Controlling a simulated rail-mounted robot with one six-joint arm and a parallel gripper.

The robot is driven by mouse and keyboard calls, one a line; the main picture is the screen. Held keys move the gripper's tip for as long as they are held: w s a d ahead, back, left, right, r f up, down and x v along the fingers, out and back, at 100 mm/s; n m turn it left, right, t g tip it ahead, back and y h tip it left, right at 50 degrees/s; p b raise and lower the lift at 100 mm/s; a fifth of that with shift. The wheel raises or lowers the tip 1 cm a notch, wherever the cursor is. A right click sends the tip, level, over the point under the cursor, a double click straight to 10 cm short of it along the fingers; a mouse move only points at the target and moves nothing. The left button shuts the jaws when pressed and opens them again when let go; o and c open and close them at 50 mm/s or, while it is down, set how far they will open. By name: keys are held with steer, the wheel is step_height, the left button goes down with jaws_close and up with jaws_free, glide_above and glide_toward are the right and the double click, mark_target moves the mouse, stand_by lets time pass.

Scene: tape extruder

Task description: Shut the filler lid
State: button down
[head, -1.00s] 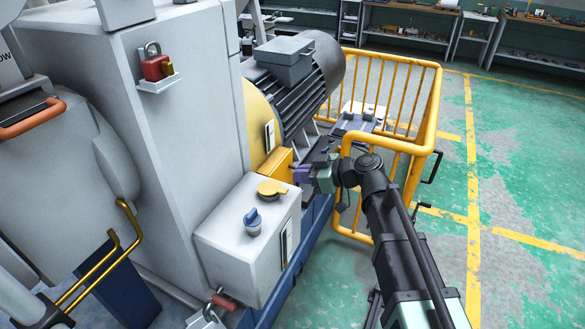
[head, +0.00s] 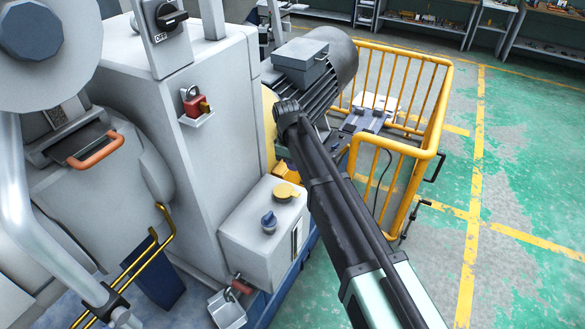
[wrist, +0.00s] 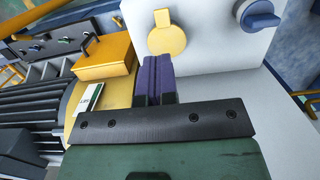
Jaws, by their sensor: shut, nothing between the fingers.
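The yellow filler lid (head: 285,191) is a round disc with a short tab, on the top of a grey box (head: 240,237). I cannot tell whether it lies fully flat. My gripper's purple fingers are shut together and empty, pointing at the lid's near edge. I cannot tell if they touch it. In the head view my arm hides the gripper.
A blue knob (head: 269,222) stands on the same box, beside the lid. A yellow handled box (wrist: 105,57) and the finned motor (head: 317,67) are close by. A yellow railing (head: 400,145) stands right of the motor. The green floor further right is clear.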

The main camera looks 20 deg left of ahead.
mark_target(298, 194)
steer(key=f+b, duration=0.6)
steer(key=f, duration=0.1)
steer(key=d+f+b, duration=0.1)
steer(key=f+b, duration=0.2)
steer(key=shift+f, duration=0.3)
steer(key=shift+s+d, duration=0.1)
steer(key=shift+r, duration=0.1)
steer(key=shift+d+f+y+b, duration=0.2)
steer(key=shift+f+y+b, duration=0.2)
steer(key=shift+f+b, duration=0.4)
steer(key=shift+a+r+p, duration=0.1)
steer(key=shift+r+p, duration=0.65)
steer(key=shift+p, duration=0.2)
step_height(298, 194, up, 15)
steer(key=p, duration=1.4)
steer(key=shift+f+p, duration=0.2)
steer(key=shift+p, duration=0.1)
